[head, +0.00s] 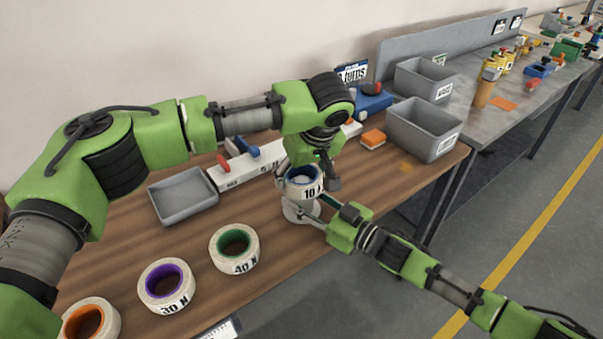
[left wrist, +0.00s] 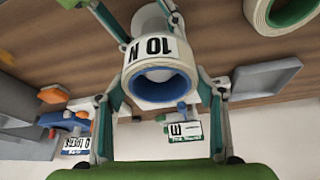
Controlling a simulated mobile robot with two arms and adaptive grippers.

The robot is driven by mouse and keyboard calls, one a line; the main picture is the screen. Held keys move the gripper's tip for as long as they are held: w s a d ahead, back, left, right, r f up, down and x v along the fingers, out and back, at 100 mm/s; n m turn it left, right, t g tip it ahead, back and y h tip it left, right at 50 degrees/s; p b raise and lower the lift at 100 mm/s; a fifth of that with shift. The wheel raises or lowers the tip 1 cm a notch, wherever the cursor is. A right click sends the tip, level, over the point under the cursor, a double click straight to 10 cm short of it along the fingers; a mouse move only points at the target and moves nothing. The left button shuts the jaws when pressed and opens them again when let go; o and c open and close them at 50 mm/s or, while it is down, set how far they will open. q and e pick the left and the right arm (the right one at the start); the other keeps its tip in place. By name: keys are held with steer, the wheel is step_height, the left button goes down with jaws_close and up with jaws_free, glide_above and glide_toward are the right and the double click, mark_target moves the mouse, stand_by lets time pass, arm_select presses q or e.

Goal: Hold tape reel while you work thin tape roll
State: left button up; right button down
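The thin tape roll marked 10 N (head: 312,192), cream with a blue core, sits upright-axis on or just above a white reel (head: 294,214); I cannot tell whether they touch. The roll also shows large in the left wrist view (left wrist: 158,50), with the white reel (left wrist: 148,18) behind it. My left gripper (left wrist: 160,85) comes down from above, with its fingers against both sides of the roll. My right gripper (head: 312,212) reaches in from the right with its fingers around the white reel, partly hidden by the roll and the left gripper.
Tape rolls marked 40 N (head: 222,264) and 30 N (head: 150,292) and an orange-cored roll (head: 103,312) lie along the wooden bench's front. A shallow grey tray (head: 184,212) and a white switch strip (head: 228,182) are behind. Grey bins (head: 420,145) and an orange block (head: 373,139) stand to the right.

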mark_target(301, 179)
arm_select(q)
steer(key=c, duration=0.7)
steer(key=shift+r, duration=0.3)
steer(key=shift+r, duration=3.5)
arm_select(e)
steer(key=c, duration=1.2)
jaws_free()
steer(key=shift+c, duration=0.2)
steer(key=shift+d, duration=0.1)
steer(key=v, duration=1.1)
steer(key=shift+s+d, duration=0.35)
